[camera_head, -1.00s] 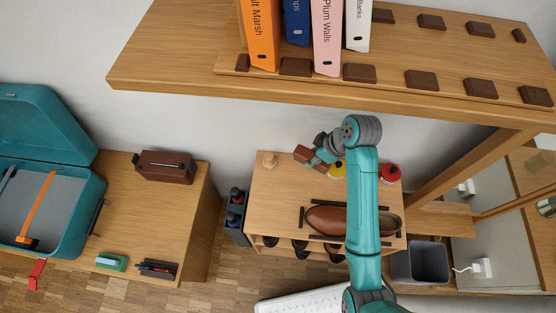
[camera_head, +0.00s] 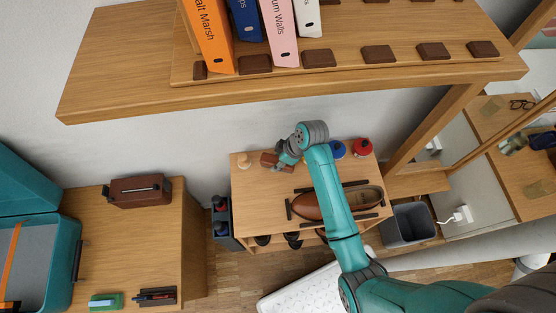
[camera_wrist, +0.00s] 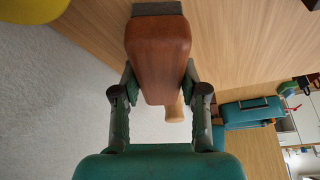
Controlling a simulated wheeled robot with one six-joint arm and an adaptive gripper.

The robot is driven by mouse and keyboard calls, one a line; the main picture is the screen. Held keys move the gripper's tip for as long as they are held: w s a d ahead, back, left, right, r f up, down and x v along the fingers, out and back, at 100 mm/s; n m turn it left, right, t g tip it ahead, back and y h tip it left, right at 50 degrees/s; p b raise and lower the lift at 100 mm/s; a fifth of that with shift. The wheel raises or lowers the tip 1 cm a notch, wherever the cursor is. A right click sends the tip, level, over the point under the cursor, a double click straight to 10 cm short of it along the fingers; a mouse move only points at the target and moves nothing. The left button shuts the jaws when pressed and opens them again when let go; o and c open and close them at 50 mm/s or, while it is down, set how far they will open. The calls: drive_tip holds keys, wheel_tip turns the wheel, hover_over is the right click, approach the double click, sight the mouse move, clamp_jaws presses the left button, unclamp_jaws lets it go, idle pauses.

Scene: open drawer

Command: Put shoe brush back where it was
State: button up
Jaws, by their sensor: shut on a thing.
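The shoe brush (camera_head: 268,160) is a brown wooden block. In the wrist view it (camera_wrist: 158,48) shows a grey bristle side at the top edge. My gripper (camera_head: 282,157) is shut on it, with one finger on each side in the wrist view (camera_wrist: 160,80). The brush is over the back left part of the low wooden cabinet (camera_head: 262,205), right of a small pale wooden knob (camera_head: 240,160). I cannot tell whether the brush touches the cabinet top.
A brown shoe (camera_head: 315,206) lies between dark strips, partly behind my arm. A blue tin (camera_head: 338,150) and red tin (camera_head: 363,149) stand at the back right. A wooden shelf (camera_head: 130,62) with binders overhangs. A grey bin (camera_head: 410,226) stands right of the cabinet.

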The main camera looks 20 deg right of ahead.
drive_tip(key=shift+f, duration=0.15)
drive_tip(key=o, duration=1.2)
drive_tip(key=v, duration=1.2)
